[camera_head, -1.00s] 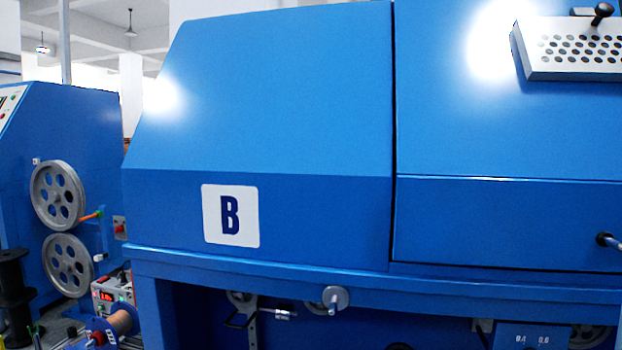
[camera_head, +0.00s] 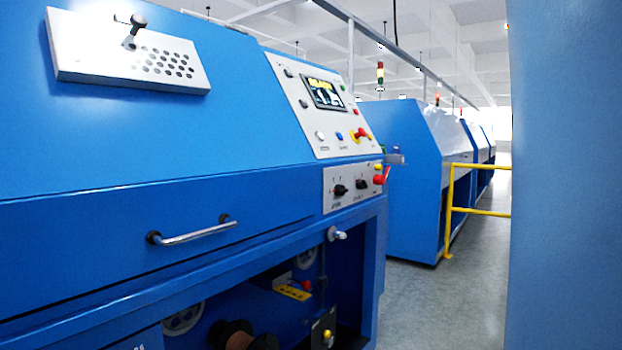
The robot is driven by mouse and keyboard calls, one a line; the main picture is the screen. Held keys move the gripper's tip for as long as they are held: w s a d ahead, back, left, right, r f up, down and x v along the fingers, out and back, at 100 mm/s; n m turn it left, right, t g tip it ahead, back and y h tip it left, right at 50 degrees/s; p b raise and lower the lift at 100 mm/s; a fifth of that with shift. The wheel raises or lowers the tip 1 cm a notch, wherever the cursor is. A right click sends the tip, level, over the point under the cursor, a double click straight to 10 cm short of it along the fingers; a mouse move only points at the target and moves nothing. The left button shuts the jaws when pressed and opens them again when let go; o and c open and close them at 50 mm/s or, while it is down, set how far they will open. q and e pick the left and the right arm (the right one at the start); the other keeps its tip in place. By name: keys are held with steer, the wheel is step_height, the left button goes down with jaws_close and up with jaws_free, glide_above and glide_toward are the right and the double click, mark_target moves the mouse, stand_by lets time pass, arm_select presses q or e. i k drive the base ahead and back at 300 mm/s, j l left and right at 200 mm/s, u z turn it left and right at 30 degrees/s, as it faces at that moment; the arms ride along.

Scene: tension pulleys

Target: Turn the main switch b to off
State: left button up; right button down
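The blue machine (camera_head: 120,140), whose B plate shows only in the earlier frame, fills the left of the head view. Neither gripper is in view.
A grey aisle floor (camera_head: 425,300) is clear right of the machine. A yellow railing (camera_head: 480,211) and more blue machines (camera_head: 417,170) stand beyond. A large blue surface (camera_head: 565,180) blocks the right side. A silver door handle (camera_head: 195,234) sticks out from the machine's front.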

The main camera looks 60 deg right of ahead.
mark_target(378, 180)
steer(key=z, duration=2.3)
steer(key=i+l, duration=0.25)
